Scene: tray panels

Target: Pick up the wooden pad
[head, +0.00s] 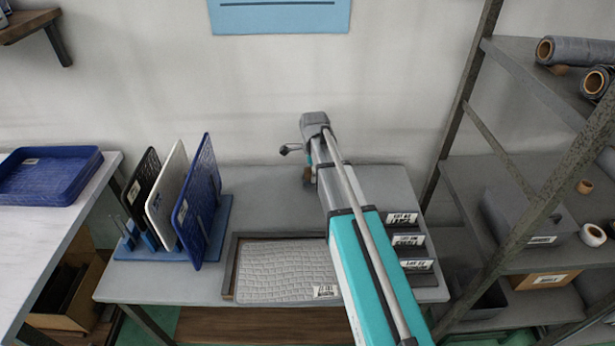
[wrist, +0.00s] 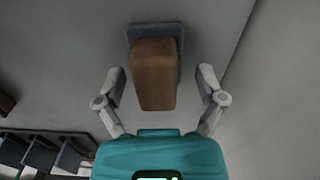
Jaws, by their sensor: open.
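The wooden pad (wrist: 154,78) is a brown block, seen from above in the wrist view with a grey-blue plate (wrist: 133,36) behind it. In the head view only a small brown part of the pad (head: 307,173) shows beside my arm. My gripper (wrist: 160,82) is open, with one finger on each side of the pad's near part. Gaps show between the pad and both fingers. In the head view my gripper (head: 296,151) is over the back of the grey table, and my arm hides much of it.
The grey table (head: 262,188) holds a tray (head: 231,262) with a light textured panel (head: 285,270) in front. A blue rack (head: 150,254) with upright panels stands at left. Labelled black holders (head: 408,240) stand at right. The wall is close behind, and a metal shelf (head: 510,165) is at right.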

